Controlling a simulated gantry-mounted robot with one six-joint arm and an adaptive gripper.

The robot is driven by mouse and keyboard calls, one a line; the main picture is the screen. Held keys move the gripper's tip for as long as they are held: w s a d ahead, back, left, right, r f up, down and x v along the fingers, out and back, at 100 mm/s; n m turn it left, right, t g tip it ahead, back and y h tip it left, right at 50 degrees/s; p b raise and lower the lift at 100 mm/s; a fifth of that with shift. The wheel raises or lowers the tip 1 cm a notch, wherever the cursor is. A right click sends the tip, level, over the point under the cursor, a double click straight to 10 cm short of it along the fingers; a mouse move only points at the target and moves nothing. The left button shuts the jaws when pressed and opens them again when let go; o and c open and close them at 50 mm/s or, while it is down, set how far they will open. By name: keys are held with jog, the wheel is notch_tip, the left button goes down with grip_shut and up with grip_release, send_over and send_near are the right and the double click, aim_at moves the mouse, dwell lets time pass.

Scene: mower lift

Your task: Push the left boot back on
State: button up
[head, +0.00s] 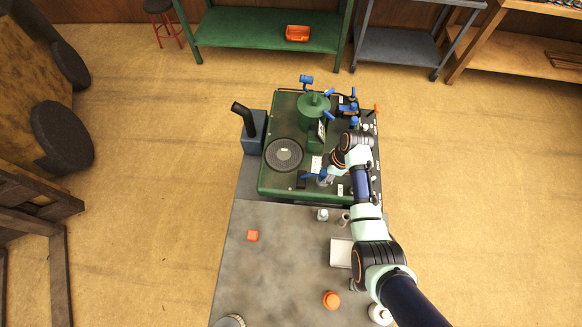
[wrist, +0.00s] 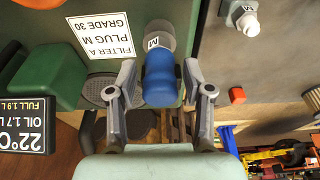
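In the wrist view a blue, rounded cylindrical piece (wrist: 160,82) lies between the fingers of my gripper (wrist: 158,75). A grey round end marked M (wrist: 160,36) is beyond it. A narrow gap shows at its left side, and the right finger is very close; I cannot tell if that finger touches. In the head view my gripper (head: 325,179) is low over the front of the green machine (head: 275,190), with a blue piece (head: 308,176) beside it. Which blue piece is the left boot is unclear, and my arm partly covers the machine's right side.
A label reading "FILTER A PLUG M GRADE 30" (wrist: 103,35) and an oil display (wrist: 22,124) are close by.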

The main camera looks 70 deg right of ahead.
jog(key=shift+o, duration=0.3)
jog(key=shift+w, duration=0.15)
jog(key=p+v, duration=0.2)
jog(key=w+p+v, duration=0.1)
jog(key=p+v, duration=0.4)
jog(key=shift+w+a+r, duration=0.25)
jog(key=shift+w+a, duration=0.05)
jog(key=shift+f, duration=0.1)
